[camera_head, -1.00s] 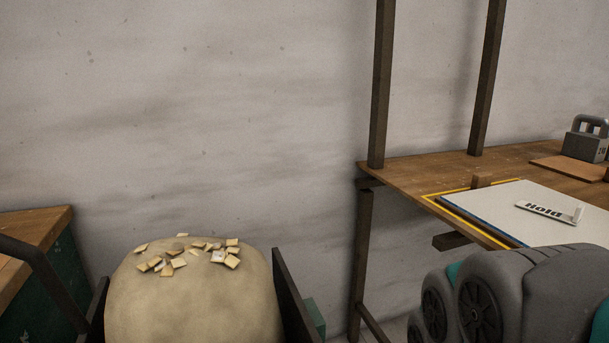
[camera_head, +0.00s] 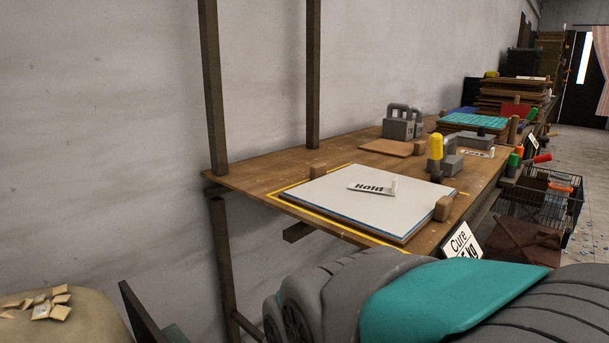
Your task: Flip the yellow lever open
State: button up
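A yellow lever (camera_head: 436,146) stands upright on a grey clamp (camera_head: 446,164) near the front edge of the wooden bench (camera_head: 240,180), right of the white board. The white board (camera_head: 340,200) lies flat inside a yellow outline, with wooden blocks at its edges. A "Hold" tag (camera_head: 374,188) lies on the board. My grey and teal arm fills the bottom right, in front of the bench. My gripper is not in view.
Grey weights with handles (camera_head: 402,125) stand behind the lever. A teal tile sheet (camera_head: 472,121) and stacked boards lie farther along the bench. A wire basket (camera_head: 545,205) and a "Cure" sign (camera_head: 461,243) are at its front. A sack (camera_head: 50,318) stands at lower left.

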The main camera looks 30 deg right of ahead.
aim_at(436, 139)
jog(key=z, duration=1.4)
